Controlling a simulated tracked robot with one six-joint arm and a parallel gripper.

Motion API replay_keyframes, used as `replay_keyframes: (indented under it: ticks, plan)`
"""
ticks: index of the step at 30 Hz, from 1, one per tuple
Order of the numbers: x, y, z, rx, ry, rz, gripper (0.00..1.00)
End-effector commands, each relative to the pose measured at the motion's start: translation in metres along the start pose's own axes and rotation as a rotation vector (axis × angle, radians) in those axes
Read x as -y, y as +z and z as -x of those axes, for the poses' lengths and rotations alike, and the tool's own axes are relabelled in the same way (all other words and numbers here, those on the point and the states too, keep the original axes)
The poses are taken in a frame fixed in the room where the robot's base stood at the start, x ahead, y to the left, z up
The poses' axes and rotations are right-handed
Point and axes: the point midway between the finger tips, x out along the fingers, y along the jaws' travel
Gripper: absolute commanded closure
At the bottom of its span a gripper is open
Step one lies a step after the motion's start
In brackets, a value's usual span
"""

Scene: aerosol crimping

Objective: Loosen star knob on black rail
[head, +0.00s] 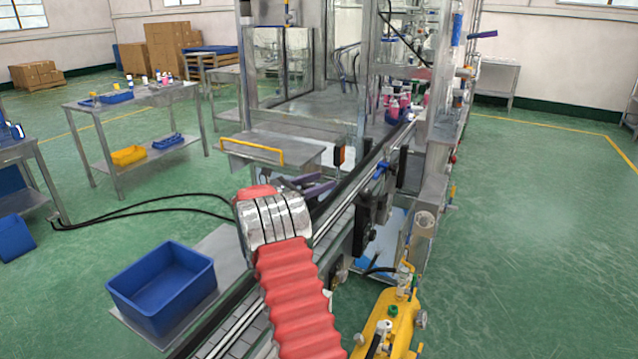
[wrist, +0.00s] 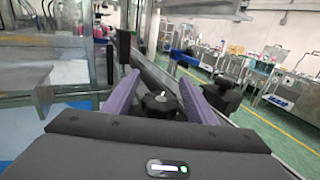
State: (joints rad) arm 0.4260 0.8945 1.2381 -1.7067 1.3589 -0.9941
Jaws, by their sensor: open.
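My gripper (wrist: 160,82) is open, with one purple finger on each side of a black star knob (wrist: 160,104) in the wrist view. The knob has a pale centre stud and appears between the fingers; I cannot tell whether they touch it. A second black knob (wrist: 222,94) is to the right, outside the fingers. The black rail (wrist: 152,73) runs away behind the knob. In the head view my gripper (head: 307,186) is over the near part of the conveyor, beside the black rail (head: 349,184). The knob between the fingers is hidden there by my arm.
A blue bin (head: 163,287) stands left of the conveyor. A yellow machine part (head: 391,320) is at the lower right. A metal shelf with a yellow-orange handle (head: 252,150) stands close behind my gripper. Open green floor (head: 540,220) lies to the right.

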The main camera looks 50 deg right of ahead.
Motion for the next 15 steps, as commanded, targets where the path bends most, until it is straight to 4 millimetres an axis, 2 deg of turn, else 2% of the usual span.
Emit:
replay_keyframes:
  ticks: [2,15]
  plan:
    - [0.0000,-0.0001,0.0001,0.000,0.000,0.000,0.50]
    - [-0.0001,-0.0002,0.0003,0.000,0.000,0.000,0.81]
